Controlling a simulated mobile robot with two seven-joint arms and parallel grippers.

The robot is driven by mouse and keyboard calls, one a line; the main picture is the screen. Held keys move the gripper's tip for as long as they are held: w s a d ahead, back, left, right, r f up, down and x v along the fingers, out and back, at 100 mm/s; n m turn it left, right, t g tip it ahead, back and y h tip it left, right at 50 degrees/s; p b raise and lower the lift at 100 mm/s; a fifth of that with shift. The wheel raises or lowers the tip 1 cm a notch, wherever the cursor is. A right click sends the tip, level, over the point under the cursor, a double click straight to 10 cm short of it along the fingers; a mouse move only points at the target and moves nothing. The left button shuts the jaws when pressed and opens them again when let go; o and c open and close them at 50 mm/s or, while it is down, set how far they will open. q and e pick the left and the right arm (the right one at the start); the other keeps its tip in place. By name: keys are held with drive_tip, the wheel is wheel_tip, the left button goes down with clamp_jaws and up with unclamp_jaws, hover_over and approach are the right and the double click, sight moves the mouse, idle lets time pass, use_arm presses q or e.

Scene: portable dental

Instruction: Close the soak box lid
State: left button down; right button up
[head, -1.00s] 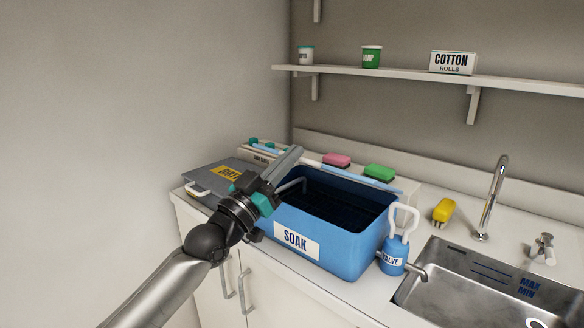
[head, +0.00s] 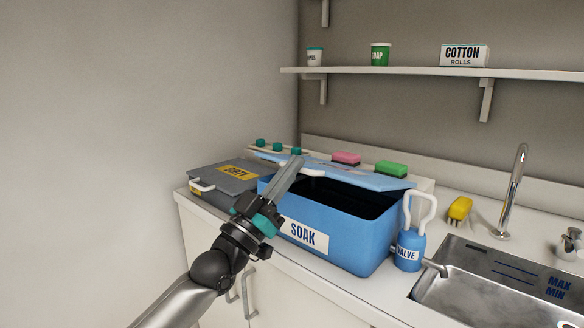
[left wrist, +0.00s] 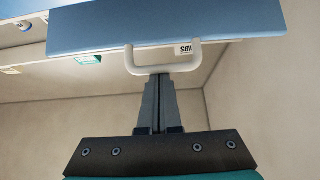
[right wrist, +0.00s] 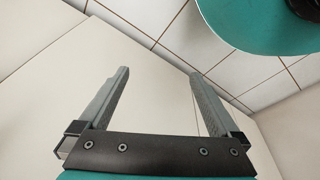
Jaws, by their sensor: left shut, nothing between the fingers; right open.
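The blue soak box (head: 335,240), labelled SOAK, stands on the counter with its dark inside partly showing. Its light blue lid (head: 375,180) is tilted over the back of the opening, partly open. My left gripper (head: 298,160) is shut and empty, its fingertips raised at the lid's left part. My right gripper (right wrist: 158,75) is open and empty, away from the box.
A grey box marked DIRTY (head: 215,178) stands left of the soak box. Pink (head: 346,158) and green (head: 391,169) sponges lie behind.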

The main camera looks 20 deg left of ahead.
use_arm(q)
wheel_tip(320, 180, down, 7)
drive_tip(key=s+t+b, duration=0.1)
drive_tip(key=b, duration=0.5)
drive_tip(key=shift+a+t, duration=0.15)
drive_tip(key=shift+t, duration=0.15)
use_arm(e)
drive_tip(key=w+r+t, duration=0.2)
drive_tip(key=w+r, duration=0.1)
drive_tip(key=r, duration=1)
drive_tip(key=shift+w+a+r, duration=0.15)
drive_tip(key=shift+a+r, duration=0.15)
drive_tip(key=shift+a, duration=0.1)
use_arm(q)
drive_tip(key=shift+f, duration=0.2)
drive_tip(key=shift+f, duration=0.2)
use_arm(e)
drive_tip(key=shift+r, duration=0.1)
use_arm(q)
drive_tip(key=shift+r, duration=0.15)
use_arm(e)
drive_tip(key=shift+r, duration=0.1)
